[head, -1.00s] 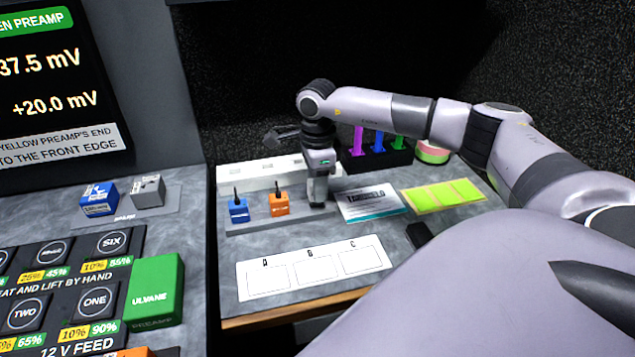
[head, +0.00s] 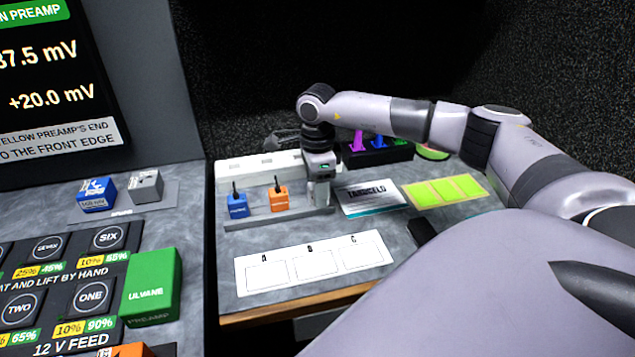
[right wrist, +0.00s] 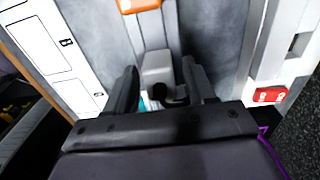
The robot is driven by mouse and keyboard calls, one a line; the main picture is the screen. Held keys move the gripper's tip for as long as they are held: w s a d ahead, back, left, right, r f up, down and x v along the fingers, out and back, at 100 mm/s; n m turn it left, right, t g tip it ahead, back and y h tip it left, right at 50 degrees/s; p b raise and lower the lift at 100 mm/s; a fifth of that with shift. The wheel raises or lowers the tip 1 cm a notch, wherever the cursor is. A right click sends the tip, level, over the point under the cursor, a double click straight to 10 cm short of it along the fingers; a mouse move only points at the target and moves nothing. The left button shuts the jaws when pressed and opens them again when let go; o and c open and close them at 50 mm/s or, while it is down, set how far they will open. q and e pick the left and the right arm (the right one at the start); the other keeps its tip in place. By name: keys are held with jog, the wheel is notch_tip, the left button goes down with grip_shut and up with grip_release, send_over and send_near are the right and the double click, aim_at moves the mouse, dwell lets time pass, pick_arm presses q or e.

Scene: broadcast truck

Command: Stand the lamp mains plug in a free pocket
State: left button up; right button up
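A pale grey-white plug (right wrist: 157,68) with a black lead stands between the fingers of my right gripper (right wrist: 161,85) in the right wrist view. Gaps show on both sides of it, so the gripper looks open around it. In the head view my right gripper (head: 321,198) points down at the right end of the grey pocket tray (head: 262,220) and mostly hides this plug. A blue plug (head: 237,206) and an orange plug (head: 278,198) stand upright in the tray to its left. The plug's label is not readable. My left gripper is not in view.
A white socket strip (head: 245,170) runs behind the tray. A white card marked A, B, C (head: 312,280) lies in front. A printed card (head: 370,197), yellow-green notes (head: 444,191) and a black holder (head: 395,155) with coloured items lie to the right.

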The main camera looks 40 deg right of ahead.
jog(key=shift+o, duration=0.4)
jog(key=shift+r, duration=0.15)
notch_tip(320, 180, up, 6)
jog(key=shift+f, duration=0.2)
jog(key=shift+r, duration=0.7)
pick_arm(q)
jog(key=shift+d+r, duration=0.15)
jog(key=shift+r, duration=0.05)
